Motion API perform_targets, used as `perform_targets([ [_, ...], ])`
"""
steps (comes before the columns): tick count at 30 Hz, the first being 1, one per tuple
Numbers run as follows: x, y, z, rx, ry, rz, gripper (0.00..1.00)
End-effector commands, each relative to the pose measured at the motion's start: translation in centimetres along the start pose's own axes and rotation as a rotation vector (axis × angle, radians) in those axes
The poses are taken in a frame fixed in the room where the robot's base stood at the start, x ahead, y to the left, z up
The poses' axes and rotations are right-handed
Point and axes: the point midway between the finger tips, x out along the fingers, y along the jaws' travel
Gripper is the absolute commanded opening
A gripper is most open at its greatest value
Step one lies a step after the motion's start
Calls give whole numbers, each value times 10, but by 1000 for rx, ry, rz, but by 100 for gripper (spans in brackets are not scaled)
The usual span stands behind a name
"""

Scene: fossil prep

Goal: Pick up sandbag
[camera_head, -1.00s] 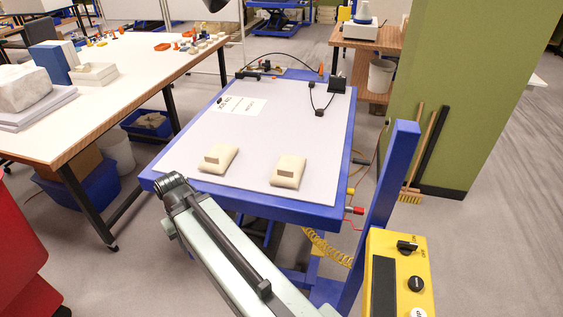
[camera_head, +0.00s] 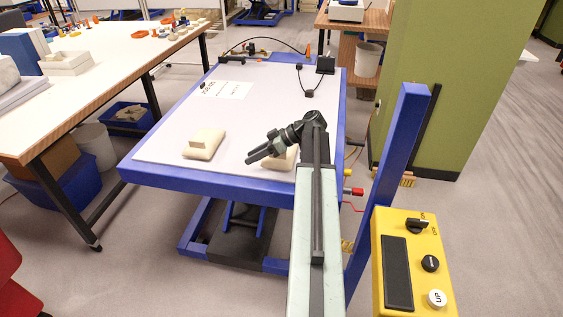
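Two beige sandbags, each with a smaller block-like top, rest near the front of the blue-framed lift table (camera_head: 225,187). The left sandbag (camera_head: 203,145) is in full view. The right sandbag (camera_head: 277,164) is partly hidden behind my gripper (camera_head: 250,157). My dark gripper is at the end of my arm, its fingers pointing left above or in front of the right sandbag. I cannot tell its exact height or whether it touches. The fingers lie close together in this view, and their opening is unclear. Nothing visible is held.
A printed sheet (camera_head: 227,90) lies on the tabletop, and a black cable device (camera_head: 324,66) stands at its back right. A yellow control box (camera_head: 412,260) and a blue post (camera_head: 395,150) are at right. A white workbench (camera_head: 110,75) stands at left. The middle tabletop is clear.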

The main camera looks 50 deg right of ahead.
Motion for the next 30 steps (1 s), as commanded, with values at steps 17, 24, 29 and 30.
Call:
perform_targets([
  [17,-128,48,62,-144,198,195,36],
  [24,-112,51,58,-143,198,196,36],
  [29,-92,52,57,-143,197,195,36],
  [30,-84,52,56,-143,197,194,36],
])
